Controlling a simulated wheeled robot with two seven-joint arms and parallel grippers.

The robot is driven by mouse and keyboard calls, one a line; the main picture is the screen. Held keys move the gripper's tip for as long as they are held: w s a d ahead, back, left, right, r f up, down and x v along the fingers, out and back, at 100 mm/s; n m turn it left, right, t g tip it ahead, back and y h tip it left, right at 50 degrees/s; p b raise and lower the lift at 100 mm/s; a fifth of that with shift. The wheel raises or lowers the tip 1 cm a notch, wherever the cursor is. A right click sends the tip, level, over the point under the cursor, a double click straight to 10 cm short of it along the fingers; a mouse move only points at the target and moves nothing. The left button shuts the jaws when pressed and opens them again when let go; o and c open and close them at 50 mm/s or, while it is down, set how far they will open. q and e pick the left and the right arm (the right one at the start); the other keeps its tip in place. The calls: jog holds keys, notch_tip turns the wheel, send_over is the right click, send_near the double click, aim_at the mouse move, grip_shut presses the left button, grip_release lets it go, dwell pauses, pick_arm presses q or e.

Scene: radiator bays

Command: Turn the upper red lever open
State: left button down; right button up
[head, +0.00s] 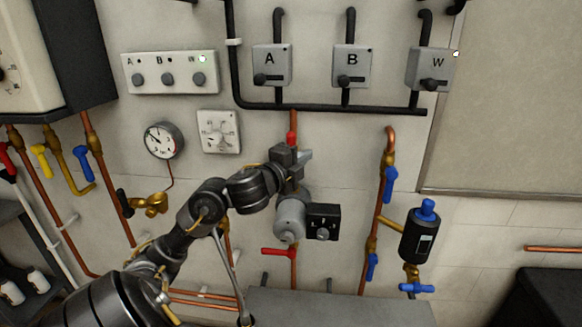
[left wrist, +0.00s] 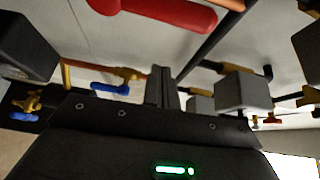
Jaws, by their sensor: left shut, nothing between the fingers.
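The upper red lever (head: 291,138) shows in the head view as a short red piece along the vertical copper pipe, just above my left gripper. Its lower part and its valve are hidden behind the gripper. My left gripper (head: 305,157) is shut and empty, close below the lever; I cannot tell whether they touch. In the left wrist view a large red lever (left wrist: 170,12) lies near the top edge, apart from the shut fingertips (left wrist: 161,78). A lower red lever (head: 277,251) lies sideways under the grey pump (head: 289,216). My right gripper is not in view.
A black control box (head: 323,222) is beside the pump. A round gauge (head: 163,140) and a white dial panel (head: 219,131) are to the left. A black pipe (head: 330,107) runs above. Blue-levered copper pipes and a black canister (head: 417,235) are to the right.

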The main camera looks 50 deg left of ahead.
pick_arm(q)
jog(key=s+p, duration=0.4)
jog(key=s, duration=0.3)
jog(key=shift+s+d+p, duration=0.2)
jog(key=shift+p, duration=0.15)
